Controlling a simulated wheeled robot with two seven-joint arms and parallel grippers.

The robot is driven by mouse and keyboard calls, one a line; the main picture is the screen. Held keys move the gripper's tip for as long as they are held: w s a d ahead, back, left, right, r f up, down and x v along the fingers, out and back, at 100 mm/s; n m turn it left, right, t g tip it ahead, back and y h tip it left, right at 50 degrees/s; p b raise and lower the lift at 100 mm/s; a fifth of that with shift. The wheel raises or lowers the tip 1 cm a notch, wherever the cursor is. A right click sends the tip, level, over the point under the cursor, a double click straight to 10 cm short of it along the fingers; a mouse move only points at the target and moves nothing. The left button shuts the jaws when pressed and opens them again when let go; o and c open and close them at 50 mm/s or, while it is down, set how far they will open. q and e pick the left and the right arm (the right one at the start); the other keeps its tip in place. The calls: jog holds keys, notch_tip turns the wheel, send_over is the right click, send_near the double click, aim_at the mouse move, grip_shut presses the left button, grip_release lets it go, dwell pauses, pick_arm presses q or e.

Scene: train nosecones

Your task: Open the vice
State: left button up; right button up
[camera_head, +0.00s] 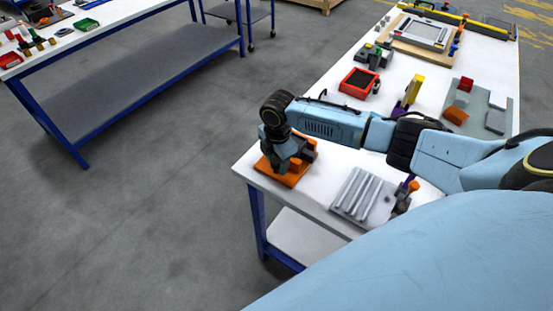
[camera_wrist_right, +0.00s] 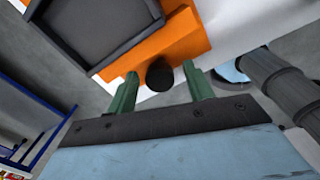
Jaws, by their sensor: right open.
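The vice is an orange block with dark grey parts, at the near left corner of the white table in the head view (camera_head: 294,178). In the right wrist view its orange body (camera_wrist_right: 178,42) and a dark grey, square-edged part (camera_wrist_right: 95,30) fill the top. A round black knob (camera_wrist_right: 160,76) sticks out from the orange side. My right gripper (camera_head: 282,168) is over the vice and hides part of it. Its two green fingers are open in the wrist view, one on each side of the knob, with visible gaps. My left gripper is not in view.
A ribbed grey plate (camera_head: 362,195) lies right of the vice, beside a small tool with an orange top (camera_head: 413,186). A red tray (camera_head: 359,82) and a yellow-and-purple piece (camera_head: 413,90) stand farther back. Open floor (camera_head: 150,220) lies left of the table.

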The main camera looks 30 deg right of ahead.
jog(key=c, duration=1)
jog(key=shift+o, duration=0.2)
jog(key=n+p, duration=0.1)
jog(key=n, duration=0.2)
jog(key=shift+w+r+n, duration=0.1)
jog(key=shift+n, duration=0.3)
jog(key=n, duration=0.3)
jog(key=shift+n, duration=1.2)
